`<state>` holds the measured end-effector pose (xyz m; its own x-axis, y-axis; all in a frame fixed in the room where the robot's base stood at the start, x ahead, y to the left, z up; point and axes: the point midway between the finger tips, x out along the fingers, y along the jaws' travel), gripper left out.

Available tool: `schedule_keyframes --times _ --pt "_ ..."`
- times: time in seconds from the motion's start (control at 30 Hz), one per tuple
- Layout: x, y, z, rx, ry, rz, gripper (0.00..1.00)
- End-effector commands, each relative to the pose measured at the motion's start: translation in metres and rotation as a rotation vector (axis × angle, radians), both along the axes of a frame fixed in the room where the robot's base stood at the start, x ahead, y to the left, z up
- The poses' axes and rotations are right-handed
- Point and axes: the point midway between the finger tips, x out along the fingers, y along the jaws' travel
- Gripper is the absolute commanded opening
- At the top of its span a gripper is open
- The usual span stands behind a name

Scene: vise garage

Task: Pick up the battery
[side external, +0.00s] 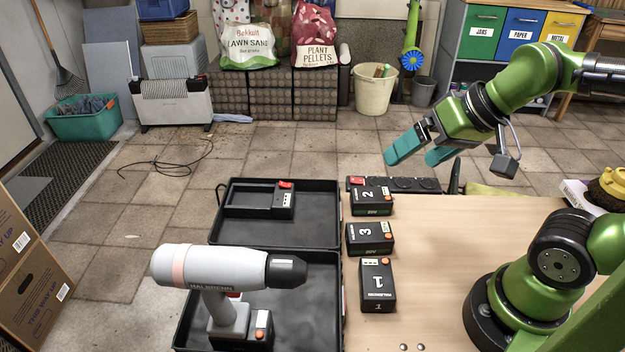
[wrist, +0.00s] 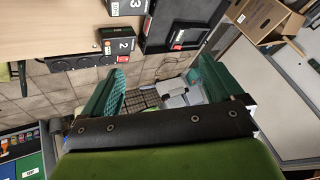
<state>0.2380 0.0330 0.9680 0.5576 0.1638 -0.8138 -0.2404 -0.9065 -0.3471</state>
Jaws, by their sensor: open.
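Three black batteries stand on the wooden table in the side external view: battery 2 (side external: 370,201) at the back, battery 3 (side external: 370,238) in the middle and battery 1 (side external: 377,285) at the front. Battery 2 (wrist: 118,42) and battery 3 (wrist: 124,7) also show at the top of the wrist view. My gripper (side external: 422,157) has teal fingers, is open and empty, and hangs in the air above and beyond the table's back edge, up and right of battery 2. The gripper's fingers (wrist: 155,92) are spread wide in the wrist view.
A black open case (side external: 325,245) lies left of the batteries. A grey drill (side external: 225,285) stands in its front half; a black charger-like unit (side external: 258,200) lies in the back half. A black power strip (side external: 415,185) lies along the table's back edge. The table (side external: 440,260) right of the batteries is clear.

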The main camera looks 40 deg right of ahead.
Motion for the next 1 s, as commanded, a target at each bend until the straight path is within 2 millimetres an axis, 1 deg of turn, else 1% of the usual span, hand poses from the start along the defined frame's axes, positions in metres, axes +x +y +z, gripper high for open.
schedule_keyframes --times 0.07,0.17,0.27,0.4,0.5,0.6,0.67,0.77,0.87,1.0 --pt "0.008 0.001 -0.008 -0.016 0.054 0.013 0.94" --pt "0.023 0.003 -0.022 -0.094 0.15 0.112 0.94" --pt "0.038 0.006 -0.037 -0.215 0.259 0.32 0.94" --pt "0.058 0.008 -0.057 -0.371 0.385 0.701 0.94" --pt "0.065 0.008 -0.062 -0.442 0.423 0.93 0.94" --pt "0.067 0.007 -0.057 -0.491 0.421 1.079 0.94" --pt "0.067 0.006 -0.055 -0.508 0.416 1.133 0.94" --pt "0.064 0.006 -0.059 -0.513 0.416 1.179 0.94" --pt "0.064 0.005 -0.072 -0.516 0.417 1.19 0.94" --pt "0.063 0.005 -0.102 -0.513 0.418 1.19 0.94"
